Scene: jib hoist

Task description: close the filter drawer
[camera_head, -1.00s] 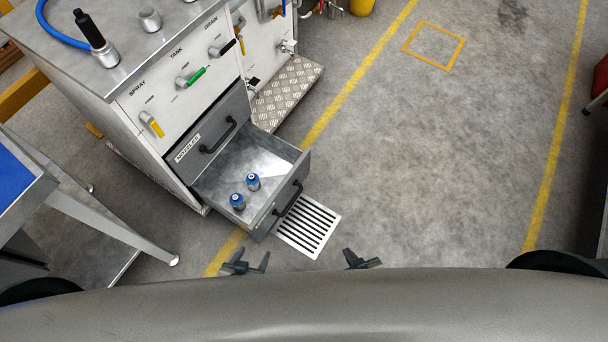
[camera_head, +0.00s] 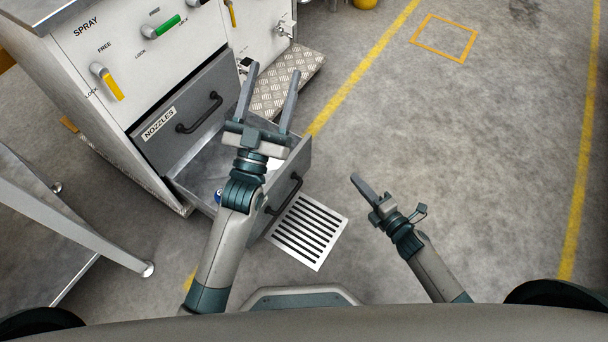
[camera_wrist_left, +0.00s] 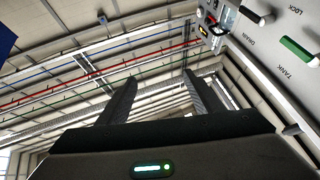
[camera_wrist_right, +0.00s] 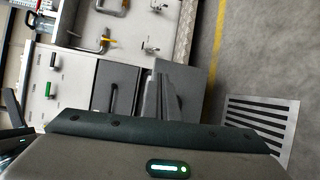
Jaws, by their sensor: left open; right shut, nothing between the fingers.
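The lower drawer (camera_head: 303,155) of the white cabinet stands open, its front pulled out towards me; I see no label on it. Its dark handle (camera_head: 291,190) faces me. A blue-topped canister (camera_head: 218,195) shows inside; my left arm hides part of the interior. My left gripper (camera_head: 270,80) is open and empty, and appears above the drawer with its fingers towards the cabinet. In the left wrist view its fingers (camera_wrist_left: 158,95) point up at the roof. My right gripper (camera_head: 358,180) is shut and empty, to the right of the drawer front, apart from it.
The upper drawer, labelled NOZZLES (camera_head: 158,124), is closed. A slotted floor grate (camera_head: 308,232) lies by the open drawer. A tread-plate step (camera_head: 290,80) is beside the cabinet. A table leg (camera_head: 100,240) stands at the left. The floor (camera_head: 480,170) to the right is clear.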

